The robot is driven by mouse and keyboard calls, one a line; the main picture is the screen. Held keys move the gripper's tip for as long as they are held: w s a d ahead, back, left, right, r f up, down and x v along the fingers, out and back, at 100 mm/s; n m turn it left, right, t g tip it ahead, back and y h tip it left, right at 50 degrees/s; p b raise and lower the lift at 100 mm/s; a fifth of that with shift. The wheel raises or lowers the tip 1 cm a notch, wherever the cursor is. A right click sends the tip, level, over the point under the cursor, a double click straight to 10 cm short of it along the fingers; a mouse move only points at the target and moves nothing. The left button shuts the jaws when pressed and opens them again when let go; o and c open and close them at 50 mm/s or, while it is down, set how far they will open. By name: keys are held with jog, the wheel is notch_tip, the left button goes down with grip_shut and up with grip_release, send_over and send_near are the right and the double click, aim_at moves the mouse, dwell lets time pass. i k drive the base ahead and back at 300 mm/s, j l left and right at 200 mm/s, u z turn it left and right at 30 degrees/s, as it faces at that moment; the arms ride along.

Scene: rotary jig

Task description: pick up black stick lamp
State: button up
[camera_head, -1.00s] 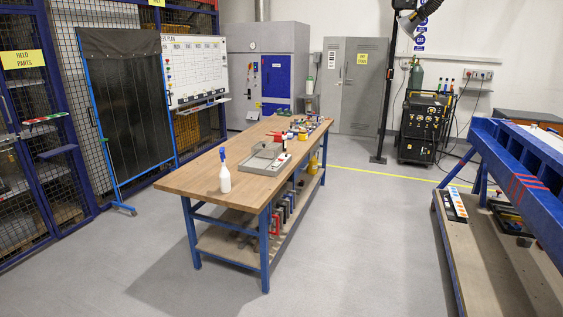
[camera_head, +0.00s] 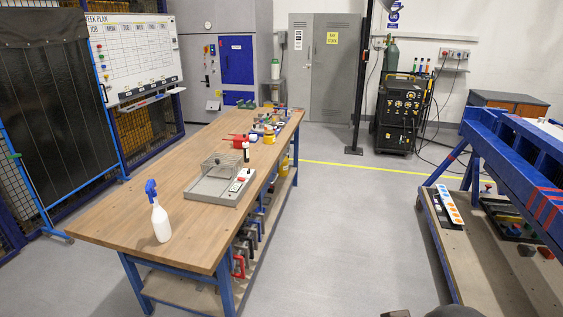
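I cannot make out the black stick lamp for certain. A small upright dark object (camera_head: 246,151) with a pale lower part stands at the far right corner of the grey tray on the wooden workbench (camera_head: 130,217); it is too small to identify. My gripper is not clearly in view. Only dark rounded shapes, perhaps parts of my arm, show at the bottom edge right of centre.
A white spray bottle (camera_head: 160,222) stands at the bench's near end. Several small items, including a red one (camera_head: 237,141), sit farther back. A blue frame (camera_head: 515,160) stands at right. Grey floor between is clear.

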aim_at(245, 145)
jog(key=i+l+u, duration=0.1)
jog(key=i+u, duration=0.25)
jog(key=i, duration=0.6)
jog(key=i+z, duration=0.2)
jog(key=i, duration=0.3)
jog(key=i+z, duration=0.2)
jog(key=i, duration=0.35)
jog(key=i+j+z, duration=0.25)
jog(key=i, duration=0.25)
jog(key=i+j+z, duration=0.2)
jog(key=i, duration=0.3)
